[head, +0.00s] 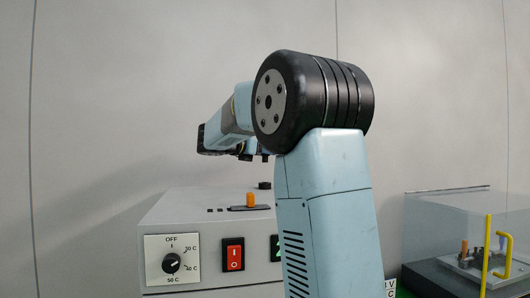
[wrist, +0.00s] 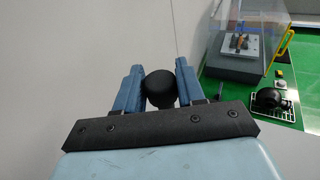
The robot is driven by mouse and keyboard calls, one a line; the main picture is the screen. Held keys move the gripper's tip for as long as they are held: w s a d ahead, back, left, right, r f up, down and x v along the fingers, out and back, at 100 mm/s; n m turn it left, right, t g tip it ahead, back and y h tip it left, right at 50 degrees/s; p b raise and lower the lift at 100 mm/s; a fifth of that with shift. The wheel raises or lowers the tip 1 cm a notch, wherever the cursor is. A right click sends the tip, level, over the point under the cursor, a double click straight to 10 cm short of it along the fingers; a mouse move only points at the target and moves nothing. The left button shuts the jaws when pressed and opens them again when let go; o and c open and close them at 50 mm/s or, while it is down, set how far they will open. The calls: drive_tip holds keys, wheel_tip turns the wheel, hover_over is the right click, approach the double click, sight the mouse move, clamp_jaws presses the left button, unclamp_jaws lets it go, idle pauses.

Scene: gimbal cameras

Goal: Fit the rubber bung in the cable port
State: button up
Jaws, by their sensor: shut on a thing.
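My gripper (wrist: 158,72) shows in the wrist view with its two blue fingers shut on a black, rounded rubber bung (wrist: 161,88). The bung sits between the fingers, with plain grey wall behind it. In the head view my arm reaches away to the left above a grey cabinet (head: 205,207); the fingers and bung cannot be made out there. A small dark round fitting (head: 265,185) stands on the cabinet top, partly beside my arm; I cannot tell whether it is the cable port. No port opening shows clearly in either view.
The cabinet front has a temperature dial (head: 172,262) and a red switch (head: 233,255). An orange knob (head: 250,199) stands on its top. A clear-covered box (head: 462,235) with a yellow handle is at right. The wrist view shows a black object (wrist: 270,100) on a white rack over green surface.

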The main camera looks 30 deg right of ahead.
drive_tip(key=shift+a, duration=0.1)
drive_tip(key=shift+f, duration=4.15)
drive_tip(key=shift+f, duration=0.4)
drive_tip(key=o, duration=1.1)
drive_tip(key=v, duration=1.3)
drive_tip(key=shift+a, duration=0.4)
